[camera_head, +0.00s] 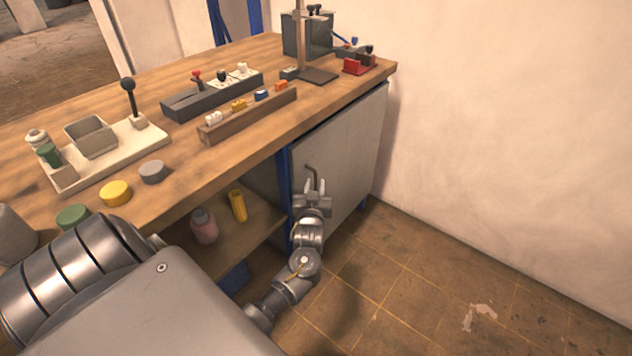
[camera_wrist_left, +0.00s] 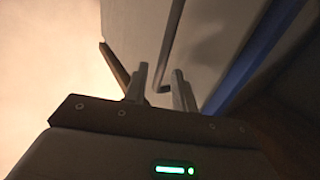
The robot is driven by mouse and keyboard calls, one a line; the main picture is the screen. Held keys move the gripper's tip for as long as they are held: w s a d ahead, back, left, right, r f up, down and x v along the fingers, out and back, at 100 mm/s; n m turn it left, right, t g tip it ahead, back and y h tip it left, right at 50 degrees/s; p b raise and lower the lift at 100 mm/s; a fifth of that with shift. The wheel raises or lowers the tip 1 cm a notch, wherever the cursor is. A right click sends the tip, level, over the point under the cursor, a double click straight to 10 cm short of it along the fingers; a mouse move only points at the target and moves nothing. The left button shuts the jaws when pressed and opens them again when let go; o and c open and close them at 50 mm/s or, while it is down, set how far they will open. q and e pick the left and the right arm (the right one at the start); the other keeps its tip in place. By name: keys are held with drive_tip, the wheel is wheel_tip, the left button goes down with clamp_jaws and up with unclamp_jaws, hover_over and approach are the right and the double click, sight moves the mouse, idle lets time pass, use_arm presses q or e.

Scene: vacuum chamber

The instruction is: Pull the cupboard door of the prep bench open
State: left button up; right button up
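The prep bench (camera_head: 215,165) has a grey cupboard door (camera_head: 350,140) at its right end, and the door looks shut. A dark bent bar handle (camera_head: 313,174) is on the door near its left edge, beside a blue post. My left gripper (camera_head: 314,186) is at the handle's lower end, with its fingers spread apart. In the left wrist view, the handle (camera_wrist_left: 172,45) runs down between the two open fingers of the left gripper (camera_wrist_left: 160,72), with a gap visible on each side. Whether a finger touches the handle cannot be told. My right gripper is not in view.
An open shelf left of the door holds a pink bottle (camera_head: 204,226) and a yellow object (camera_head: 238,206). Trays, fixtures and small parts stand on the bench top. A plain wall (camera_head: 510,110) rises at the right. The tiled floor (camera_head: 420,270) before the door is clear.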

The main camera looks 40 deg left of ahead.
sight(316, 181)
use_arm(q)
drive_tip(key=shift+x, duration=1.55)
clamp_jaws()
